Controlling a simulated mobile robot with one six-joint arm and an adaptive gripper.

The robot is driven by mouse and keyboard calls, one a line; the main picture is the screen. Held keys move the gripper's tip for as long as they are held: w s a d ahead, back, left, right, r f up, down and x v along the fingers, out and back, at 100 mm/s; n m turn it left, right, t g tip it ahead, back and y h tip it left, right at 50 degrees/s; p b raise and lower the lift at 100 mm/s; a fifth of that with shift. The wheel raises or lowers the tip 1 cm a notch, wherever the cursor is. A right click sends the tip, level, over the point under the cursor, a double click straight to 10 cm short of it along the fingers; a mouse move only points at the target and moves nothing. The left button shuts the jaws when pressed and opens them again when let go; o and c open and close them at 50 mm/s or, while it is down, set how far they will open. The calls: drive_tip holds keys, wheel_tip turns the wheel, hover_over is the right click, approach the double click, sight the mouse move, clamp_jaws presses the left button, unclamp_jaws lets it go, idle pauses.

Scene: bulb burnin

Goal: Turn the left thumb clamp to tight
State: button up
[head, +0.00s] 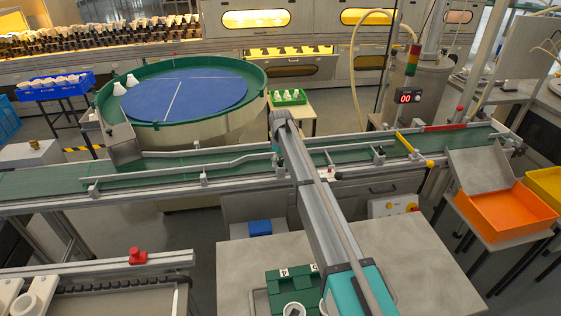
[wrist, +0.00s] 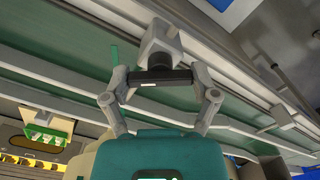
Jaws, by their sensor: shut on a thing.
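In the wrist view, my gripper (wrist: 160,79) has its two grey fingers on either side of a dark crossbar, the thumb clamp (wrist: 158,76), and is shut on it. The clamp sits below a light grey block (wrist: 160,38) at the conveyor's guide rail. Whether it is tight or loose I cannot tell. In the head view my arm reaches over the front edge of the green conveyor (head: 235,158) and hides most of my gripper and the held clamp.
Grey rail brackets (head: 203,178) stand along the conveyor's near edge. A yellow bar (head: 404,142) crosses the belt at the right. A green-rimmed turntable (head: 258,78) stands behind. An orange bin (head: 507,212) is at the right. The grey table (head: 420,265) in front has bare room.

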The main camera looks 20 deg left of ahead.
drive_tip(key=m, duration=0.6)
drive_tip(key=shift+m, duration=0.4)
drive_tip(key=o, duration=1)
drive_tip(key=shift+n, duration=0.3)
